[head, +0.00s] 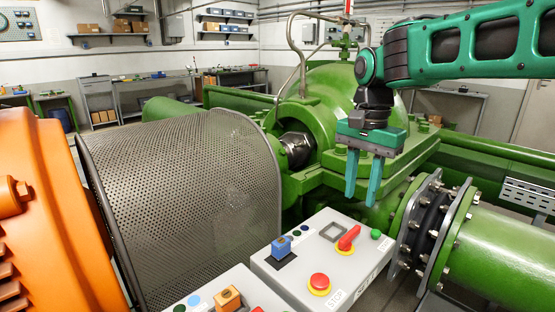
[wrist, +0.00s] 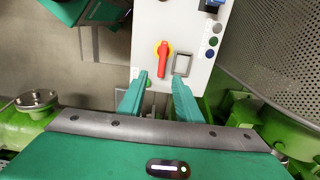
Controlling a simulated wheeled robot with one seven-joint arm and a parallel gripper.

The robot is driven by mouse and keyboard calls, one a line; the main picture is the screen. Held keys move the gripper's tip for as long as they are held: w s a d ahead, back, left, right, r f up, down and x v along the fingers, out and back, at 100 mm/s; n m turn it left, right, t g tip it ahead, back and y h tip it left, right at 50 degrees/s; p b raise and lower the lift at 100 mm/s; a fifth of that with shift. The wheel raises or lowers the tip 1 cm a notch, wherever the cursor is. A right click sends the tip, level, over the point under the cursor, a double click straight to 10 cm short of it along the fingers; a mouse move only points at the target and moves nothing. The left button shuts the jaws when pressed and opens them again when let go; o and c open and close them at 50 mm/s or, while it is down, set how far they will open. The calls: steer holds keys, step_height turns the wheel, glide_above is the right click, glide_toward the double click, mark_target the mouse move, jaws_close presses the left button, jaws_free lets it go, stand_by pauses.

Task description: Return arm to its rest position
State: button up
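My green arm (head: 460,45) reaches in from the upper right in the head view. My gripper (head: 362,190) hangs from it with its two teal fingers pointing down, in front of the green pump casing (head: 335,90). The fingers are apart with nothing between them. In the wrist view my gripper (wrist: 160,95) also shows its two fingers spread and empty, with a control box (wrist: 190,75) beyond the tips. The fingers appear clear of the box.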

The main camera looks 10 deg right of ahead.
steer(key=s+d+f+n, duration=0.2)
steer(key=s+d+f, duration=0.4)
steer(key=s, duration=0.5)
steer(key=s+d+f+n, duration=0.2)
steer(key=s+d+f, duration=0.5)
steer(key=s, duration=0.5)
steer(key=shift+d+f, duration=0.25)
steer(key=shift+d, duration=0.8)
steer(key=shift+w+f, duration=0.2)
steer(key=shift+w, duration=0.35)
